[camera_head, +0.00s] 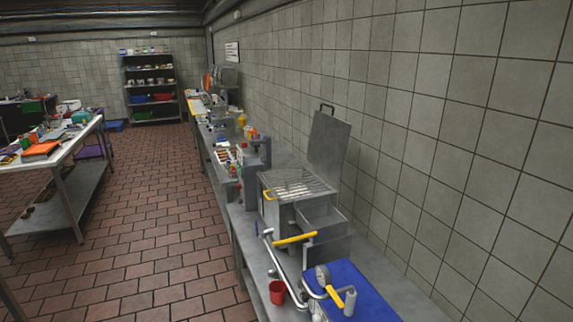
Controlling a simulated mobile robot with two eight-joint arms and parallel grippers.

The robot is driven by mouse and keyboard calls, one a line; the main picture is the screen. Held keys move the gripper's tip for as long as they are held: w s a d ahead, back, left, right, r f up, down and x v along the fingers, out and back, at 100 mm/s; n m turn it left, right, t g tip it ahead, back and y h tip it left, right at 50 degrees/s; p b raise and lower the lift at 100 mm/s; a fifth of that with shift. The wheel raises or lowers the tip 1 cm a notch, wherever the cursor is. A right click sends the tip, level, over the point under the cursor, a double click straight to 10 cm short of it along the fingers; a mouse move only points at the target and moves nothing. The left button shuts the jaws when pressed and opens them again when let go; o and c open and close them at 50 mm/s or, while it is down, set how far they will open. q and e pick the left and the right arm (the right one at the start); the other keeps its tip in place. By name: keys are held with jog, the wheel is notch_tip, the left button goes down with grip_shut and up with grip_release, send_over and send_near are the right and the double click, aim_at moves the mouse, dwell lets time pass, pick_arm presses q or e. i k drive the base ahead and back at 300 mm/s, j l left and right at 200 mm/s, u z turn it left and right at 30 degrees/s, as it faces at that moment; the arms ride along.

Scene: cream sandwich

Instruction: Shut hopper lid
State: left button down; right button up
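The lid is open, tilted slightly back toward the tiled wall. A wire grate (296,185) covers the top of the box, and faint haze hangs over it. The hinge between lid and box is not clear. Neither of my grippers is in view.
A white table (76,141) stands left. The brick floor (150,220) between is clear.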

aim_at(329, 135)
jog(key=i+j+u, duration=0.4)
jog(key=i, duration=0.25)
jog(key=i+u, duration=0.4)
jog(key=i, duration=0.3)
jog(key=i+z, duration=0.35)
jog(key=i+j+z, duration=0.3)
jog(key=i, duration=0.15)
jog(key=i+j+z, duration=0.15)
jog(key=i+z, duration=0.2)
jog(key=i+j+z, duration=0.2)
jog(key=z, duration=0.2)
jog(key=i+j+z, duration=0.2)
jog(key=z, duration=0.25)
jog(key=i+j+z, duration=0.15)
jog(key=j+z, duration=0.25)
